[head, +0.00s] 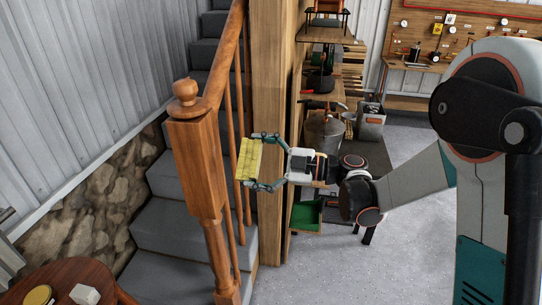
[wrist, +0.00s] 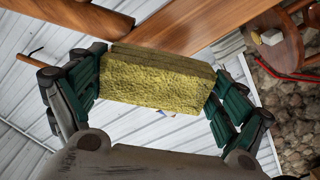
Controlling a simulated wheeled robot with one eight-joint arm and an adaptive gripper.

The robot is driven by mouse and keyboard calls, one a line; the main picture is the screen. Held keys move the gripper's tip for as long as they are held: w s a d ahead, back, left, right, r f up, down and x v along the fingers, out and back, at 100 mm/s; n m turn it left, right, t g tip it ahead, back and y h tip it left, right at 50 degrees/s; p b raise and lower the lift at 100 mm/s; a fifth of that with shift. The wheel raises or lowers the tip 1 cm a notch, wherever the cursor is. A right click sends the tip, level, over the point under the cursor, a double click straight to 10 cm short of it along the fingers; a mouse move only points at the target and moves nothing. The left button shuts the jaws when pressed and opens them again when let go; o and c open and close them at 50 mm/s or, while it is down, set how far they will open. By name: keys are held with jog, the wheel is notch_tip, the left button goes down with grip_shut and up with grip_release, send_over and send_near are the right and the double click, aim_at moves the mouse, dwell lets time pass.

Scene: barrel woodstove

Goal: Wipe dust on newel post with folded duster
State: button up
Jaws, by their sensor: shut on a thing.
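The wooden newel post (head: 199,165), with a round ball cap, stands at the foot of the stairs in the head view. My gripper (head: 258,161) is just right of the post's upper block, shut on a yellow folded duster (head: 248,160). In the wrist view the duster (wrist: 158,80) spans between the green-padded fingers. The post (wrist: 185,28) shows behind the duster's far edge there. I cannot tell whether duster and post touch. I cannot make out dust on the post; the face toward the duster is mostly hidden.
A handrail (head: 226,60) and balusters rise behind the post beside grey carpeted stairs (head: 165,235). A thick timber column (head: 268,120) stands close behind my gripper. A round wooden table (head: 70,272) with small items is at lower left. Grey floor (head: 345,265) is open at right.

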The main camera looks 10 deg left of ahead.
aim_at(212, 156)
jog(key=shift+w+a, duration=0.2)
jog(key=shift+a, duration=2.65)
jog(key=shift+w+a, duration=0.1)
jog(key=shift+a, duration=0.9)
jog(key=shift+w, duration=0.1)
jog(key=shift+w+d, duration=0.15)
jog(key=shift+w, duration=0.75)
jog(key=shift+w+d, duration=0.1)
jog(key=shift+w, duration=0.8)
jog(key=shift+w+a, duration=0.1)
jog(key=shift+s+a+b, duration=0.15)
jog(key=shift+s+b, duration=0.1)
jog(key=shift+s, duration=0.8)
jog(key=shift+s+a+b, duration=0.15)
jog(key=shift+s+b, duration=0.05)
jog(key=shift+s, duration=0.8)
